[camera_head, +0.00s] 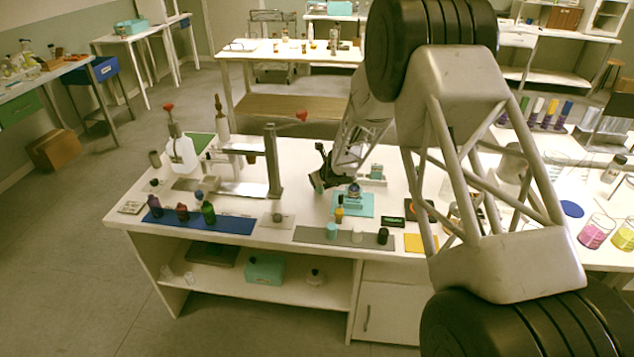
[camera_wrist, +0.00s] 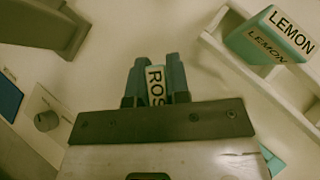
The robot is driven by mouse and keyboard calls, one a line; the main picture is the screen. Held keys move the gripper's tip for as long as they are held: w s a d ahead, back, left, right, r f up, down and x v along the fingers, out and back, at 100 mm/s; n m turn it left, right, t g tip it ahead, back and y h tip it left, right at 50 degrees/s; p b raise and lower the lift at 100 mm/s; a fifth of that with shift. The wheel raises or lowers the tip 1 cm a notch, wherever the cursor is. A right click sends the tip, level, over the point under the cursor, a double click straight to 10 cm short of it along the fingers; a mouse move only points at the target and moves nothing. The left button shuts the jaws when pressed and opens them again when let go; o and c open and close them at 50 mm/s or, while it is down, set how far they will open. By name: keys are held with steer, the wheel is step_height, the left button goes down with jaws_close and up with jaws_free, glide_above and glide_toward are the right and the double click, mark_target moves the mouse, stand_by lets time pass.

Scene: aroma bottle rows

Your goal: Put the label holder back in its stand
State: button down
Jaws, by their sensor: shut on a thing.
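My gripper (camera_wrist: 155,82) is shut on the label holder (camera_wrist: 155,80), a small block with a white face whose visible letters read "ROS". The fingers hide its sides. In the head view my gripper (camera_head: 319,178) is low over the middle of the white table, and the label holder is too small to make out there. A white stand (camera_wrist: 262,92) with a long slot or recess lies right of my gripper in the wrist view. A teal holder reading "LEMON" (camera_wrist: 272,36) sits at its upper part. The held label is left of the stand and apart from it.
A metal post (camera_head: 273,165) stands left of my gripper. A blue mat (camera_head: 225,223) with several small bottles and a grey strip (camera_head: 307,236) with small jars lie along the front. A teal mat (camera_head: 366,206) with bottles is beside my gripper. A round grey knob (camera_wrist: 47,121) shows at left.

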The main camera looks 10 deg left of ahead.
step_height(320, 180, up, 10)
steer(key=shift+f, duration=0.15)
stand_by(0.4)
stand_by(0.5)
steer(key=w+d+r+n+g+y, duration=0.2)
steer(key=w+d+r+n+g, duration=0.1)
steer(key=w+d, duration=0.6)
steer(key=d+n, duration=0.1)
steer(key=d, duration=0.2)
steer(key=shift+d+n, duration=0.25)
steer(key=shift+n, duration=0.05)
steer(key=shift+w, duration=0.1)
step_height(320, 180, down, 6)
steer(key=shift+f, duration=0.15)
steer(key=shift+f, duration=0.1)
